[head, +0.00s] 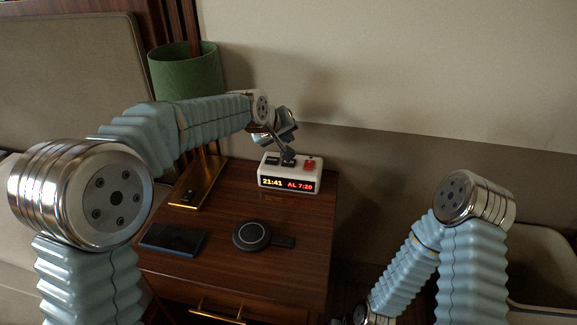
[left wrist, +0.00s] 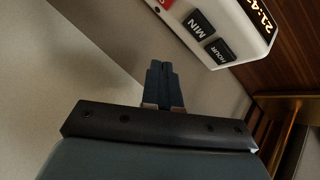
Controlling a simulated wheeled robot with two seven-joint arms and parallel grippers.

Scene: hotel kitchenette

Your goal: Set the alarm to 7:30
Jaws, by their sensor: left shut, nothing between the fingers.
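The white alarm clock (head: 297,174) stands on the nightstand near its back edge. Its display reads 21:41 and AL 7:20. On its top are black HOUR (left wrist: 220,52) and MIN (left wrist: 198,24) buttons, and a red button (head: 309,163) at the right. My left gripper (head: 288,160) is shut and empty, its fingertips pointing down at the clock's top around the MIN button. In the left wrist view the shut fingers (left wrist: 163,72) appear beside the clock; I cannot tell whether they touch it.
The wooden nightstand (head: 290,240) also holds a dark phone-like slab (head: 173,240), a round black puck (head: 251,235) with a dark tab, and a brass-based lamp with a green shade (head: 187,70). The wall is close behind the clock. The nightstand's front right is clear.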

